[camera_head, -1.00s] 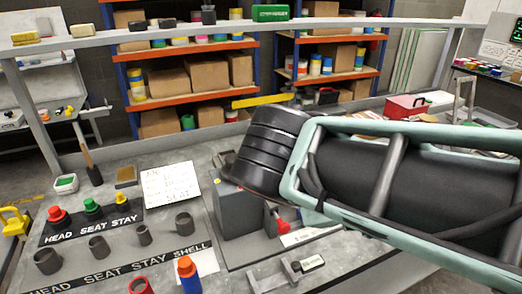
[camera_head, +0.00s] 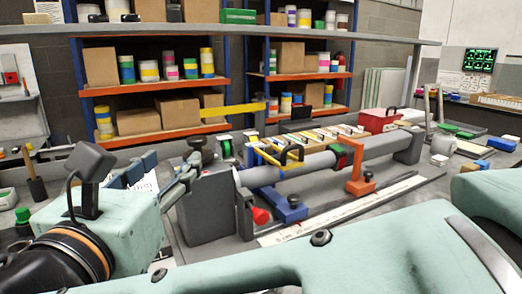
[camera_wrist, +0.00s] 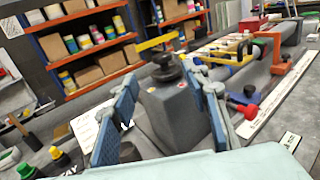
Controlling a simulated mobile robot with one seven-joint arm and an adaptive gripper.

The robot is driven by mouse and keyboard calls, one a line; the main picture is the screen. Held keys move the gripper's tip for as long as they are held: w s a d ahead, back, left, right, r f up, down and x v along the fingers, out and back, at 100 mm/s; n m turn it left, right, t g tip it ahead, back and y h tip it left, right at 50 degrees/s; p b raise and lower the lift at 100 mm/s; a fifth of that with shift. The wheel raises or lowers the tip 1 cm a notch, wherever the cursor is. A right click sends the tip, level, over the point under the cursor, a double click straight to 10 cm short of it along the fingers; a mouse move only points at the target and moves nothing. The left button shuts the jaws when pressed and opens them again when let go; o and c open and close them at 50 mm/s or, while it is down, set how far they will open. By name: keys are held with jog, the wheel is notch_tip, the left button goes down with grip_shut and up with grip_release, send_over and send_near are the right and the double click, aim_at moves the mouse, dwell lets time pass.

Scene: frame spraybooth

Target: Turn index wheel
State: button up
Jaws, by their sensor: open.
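The index wheel appears to be the black round knob (camera_head: 197,143) on top of a grey block (camera_head: 207,210) at the left end of a long grey tube fixture. In the wrist view the black knob (camera_wrist: 166,68) sits on the grey block (camera_wrist: 172,115), near the picture's middle. My gripper (camera_head: 172,165) is to the left of the block in the head view. In the wrist view my gripper (camera_wrist: 168,85) is open, its two blue-padded fingers spread left and right of the block and knob. Nothing is held. Whether a finger touches the block cannot be told.
A grey tube (camera_head: 325,160) runs right from the block, with a yellow-handled clamp (camera_head: 280,155) and an orange bracket (camera_head: 360,165). A red knob (camera_head: 261,216) juts from the block's front. A grey rail (camera_head: 330,37) crosses above the bench. Shelves stand behind.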

aim_at(194, 141)
jog(key=w+b, duration=0.1)
jog(key=w, duration=0.6)
jog(key=w+b, duration=0.1)
jog(key=w, duration=0.2)
jog(key=shift+w+d+b, duration=0.2)
jog(key=shift+d+b, duration=0.1)
jog(key=shift+d, duration=0.1)
jog(key=shift+c, duration=0.4)
jog(key=c, duration=1)
